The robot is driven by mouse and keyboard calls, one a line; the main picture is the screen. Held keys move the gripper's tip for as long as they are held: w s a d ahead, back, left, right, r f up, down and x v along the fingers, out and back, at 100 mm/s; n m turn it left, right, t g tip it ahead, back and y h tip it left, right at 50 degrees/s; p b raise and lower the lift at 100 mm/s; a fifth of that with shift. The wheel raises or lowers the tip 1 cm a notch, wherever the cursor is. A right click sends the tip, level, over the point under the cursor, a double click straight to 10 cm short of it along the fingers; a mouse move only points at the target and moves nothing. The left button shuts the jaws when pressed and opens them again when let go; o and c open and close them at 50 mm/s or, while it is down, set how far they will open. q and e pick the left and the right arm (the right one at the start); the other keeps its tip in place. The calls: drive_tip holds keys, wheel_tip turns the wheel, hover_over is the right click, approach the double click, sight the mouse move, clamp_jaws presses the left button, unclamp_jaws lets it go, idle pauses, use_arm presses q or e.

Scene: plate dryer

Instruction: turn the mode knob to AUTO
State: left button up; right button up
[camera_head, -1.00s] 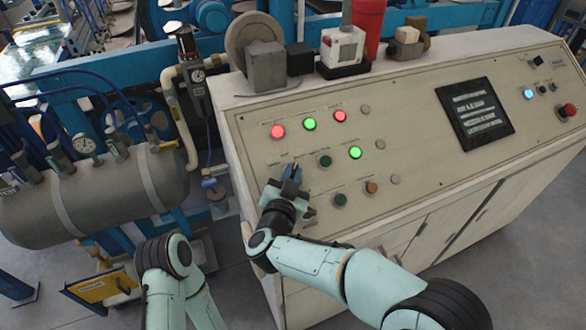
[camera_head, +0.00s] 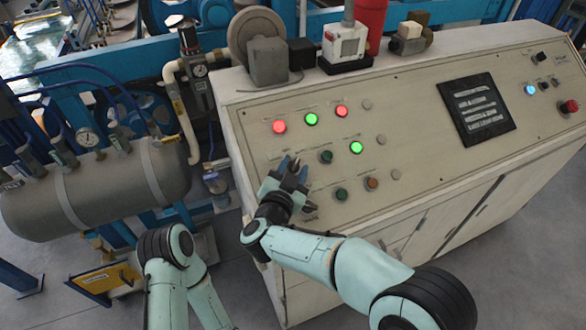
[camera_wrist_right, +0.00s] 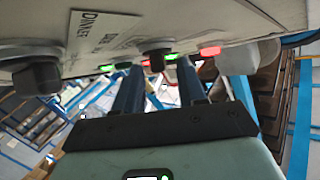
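The control panel (camera_head: 430,150) slopes on top of a beige cabinet. My right gripper (camera_head: 291,165) is at the panel's left part, below the red and green lamps. Its two blue fingers stand apart. In the right wrist view, a dark knob (camera_wrist_right: 155,59) appears between the fingertips of the gripper (camera_wrist_right: 160,70); I cannot tell whether they touch it. A second dark knob (camera_wrist_right: 38,76) is at the left, near a label plate (camera_wrist_right: 100,32). In the head view the gripper hides the knob area, and the AUTO mark is not readable. My left gripper is out of view.
Lit red (camera_head: 279,126) and green (camera_head: 311,119) lamps sit above the gripper. Dark green buttons (camera_head: 326,157) are close to its right. A screen (camera_head: 475,110) and a red emergency button (camera_head: 570,106) are farther right. A grey tank (camera_head: 95,190) stands left of the cabinet.

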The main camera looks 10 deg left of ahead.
drive_tip(key=s+a+r+b, duration=0.1)
drive_tip(key=s, duration=1.2)
drive_tip(key=shift+s+r, duration=0.15)
drive_tip(key=shift+r, duration=0.25)
drive_tip(key=shift+a, duration=0.1)
